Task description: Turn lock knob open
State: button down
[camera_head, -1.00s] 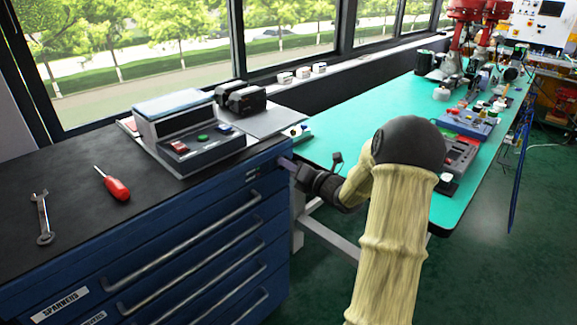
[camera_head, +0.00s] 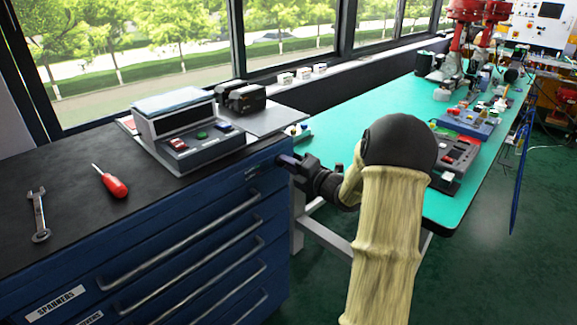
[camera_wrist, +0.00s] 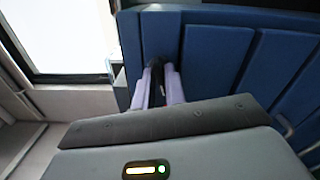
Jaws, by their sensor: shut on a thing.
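The blue drawer cabinet (camera_head: 215,225) stands at the left with its row of drawers facing me. My gripper (camera_head: 284,160) is at the upper right end of the cabinet front. In the wrist view, the two pale purple fingers of my gripper (camera_wrist: 157,72) are against the blue front, shut on a small dark thing (camera_wrist: 156,76). It sits where the lock knob would be, but its shape and turn angle are mostly hidden by the fingers. In the head view the knob is hidden behind the fingers.
A grey control box (camera_head: 190,130) with coloured buttons sits on the black cabinet top. A red screwdriver (camera_head: 110,180) and a spanner (camera_head: 39,215) lie to its left. A green workbench (camera_head: 350,125) with devices stands at the right, close to my arm.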

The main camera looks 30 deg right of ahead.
jog(key=shift+d+m+p, duration=0.1)
jog(key=shift+m+p, duration=1.65)
jog(key=shift+m, duration=4.15)
jog(key=shift+f, duration=0.1)
jog(key=c, duration=1.6)
grip_release()
jog(key=shift+o, duration=0.2)
jog(key=shift+s, duration=0.1)
jog(key=v, duration=1.7)
jog(key=shift+s, duration=0.15)
